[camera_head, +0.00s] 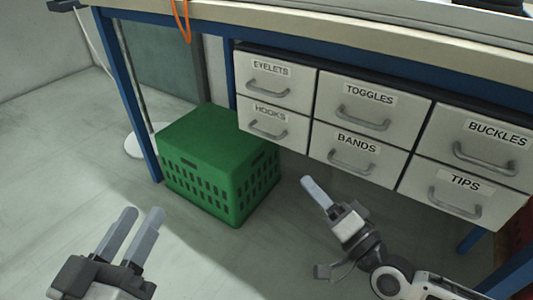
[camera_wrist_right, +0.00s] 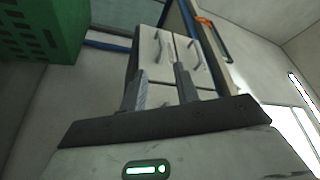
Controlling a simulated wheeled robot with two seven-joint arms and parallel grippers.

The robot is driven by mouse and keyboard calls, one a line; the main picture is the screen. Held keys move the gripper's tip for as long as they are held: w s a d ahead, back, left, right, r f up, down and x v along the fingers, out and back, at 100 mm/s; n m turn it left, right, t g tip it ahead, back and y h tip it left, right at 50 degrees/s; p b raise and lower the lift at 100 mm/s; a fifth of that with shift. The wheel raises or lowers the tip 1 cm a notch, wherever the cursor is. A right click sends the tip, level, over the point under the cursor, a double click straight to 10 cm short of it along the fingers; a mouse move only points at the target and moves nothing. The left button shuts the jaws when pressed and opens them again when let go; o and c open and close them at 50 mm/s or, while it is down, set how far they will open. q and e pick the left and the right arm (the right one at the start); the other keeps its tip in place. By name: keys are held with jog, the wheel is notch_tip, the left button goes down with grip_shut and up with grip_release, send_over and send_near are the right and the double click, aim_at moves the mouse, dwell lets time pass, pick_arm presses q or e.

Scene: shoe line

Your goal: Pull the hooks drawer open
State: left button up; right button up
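The hooks drawer (camera_head: 274,126) is a white front labelled HOOKS at the lower left of the drawer unit, below the eyelets drawer (camera_head: 275,78). It has a grey bar handle (camera_head: 267,131) and sits flush with its neighbours, closed. My right gripper (camera_head: 312,185) is in front of and below the drawers, to the right of the hooks drawer, touching nothing. In the right wrist view the fingers (camera_wrist_right: 160,78) are apart and empty, with drawer fronts and handles beyond; labels there are unreadable. My left gripper (camera_head: 142,211) is at the lower left, its fingers apart with nothing between.
A green crate (camera_head: 215,175) stands on the floor below and left of the hooks drawer. Other closed drawers are toggles (camera_head: 365,108), bands (camera_head: 355,155), buckles (camera_head: 485,150) and tips (camera_head: 460,195). Open floor lies in front.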

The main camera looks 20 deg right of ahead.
send_near(266, 138)
jog(key=w+a+r, duration=0.4)
jog(key=w+r, duration=0.1)
jog(key=shift+w+a+r, duration=0.2)
jog(key=shift+r, duration=0.05)
jog(key=shift+c, duration=0.3)
grip_shut()
